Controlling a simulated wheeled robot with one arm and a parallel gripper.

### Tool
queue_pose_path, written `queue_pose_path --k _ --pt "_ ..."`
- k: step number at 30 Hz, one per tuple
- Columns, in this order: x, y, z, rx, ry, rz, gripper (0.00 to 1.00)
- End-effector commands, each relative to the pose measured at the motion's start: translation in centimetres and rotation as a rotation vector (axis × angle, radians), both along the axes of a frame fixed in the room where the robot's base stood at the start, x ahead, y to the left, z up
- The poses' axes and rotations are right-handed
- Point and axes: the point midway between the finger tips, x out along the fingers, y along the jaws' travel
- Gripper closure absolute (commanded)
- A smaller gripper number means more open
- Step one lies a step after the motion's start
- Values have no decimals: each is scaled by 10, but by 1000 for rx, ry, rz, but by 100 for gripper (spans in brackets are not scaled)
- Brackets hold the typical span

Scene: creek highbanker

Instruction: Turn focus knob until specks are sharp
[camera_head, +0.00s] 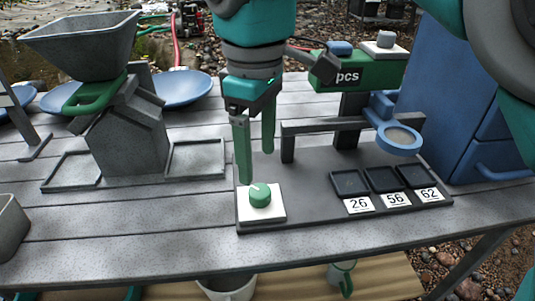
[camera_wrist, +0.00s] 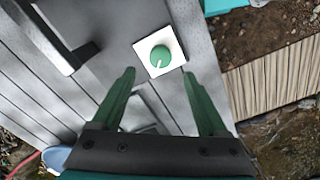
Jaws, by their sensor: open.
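The green focus knob (camera_head: 260,194) sits on a white square plate (camera_head: 262,213) at the front left corner of a dark base (camera_head: 310,209). A pale pointer line shows on the knob in the wrist view (camera_wrist: 160,54). My gripper (camera_head: 256,168) is open and empty, pointing down just above and behind the knob. In the wrist view the two green fingers (camera_wrist: 158,75) stand apart, with the knob beyond their tips; I see no contact. A blue-ringed lens (camera_head: 398,139) hangs on an arm over the base. The specks cannot be made out.
Three small dark trays labelled 26 (camera_head: 350,183), 56 (camera_head: 383,180) and 62 (camera_head: 416,176) lie right of the knob. A grey bracket (camera_head: 287,147) stands behind it. A grey hopper unit (camera_head: 133,130) is left; a blue cabinet (camera_head: 470,110) is right. The table front is clear.

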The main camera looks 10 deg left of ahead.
Motion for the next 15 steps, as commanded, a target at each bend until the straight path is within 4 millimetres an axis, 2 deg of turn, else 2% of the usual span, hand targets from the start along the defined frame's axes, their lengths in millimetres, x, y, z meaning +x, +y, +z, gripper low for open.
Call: queue_pose_path --k 15 --pt "0 0 -60 -2 3 0 24"
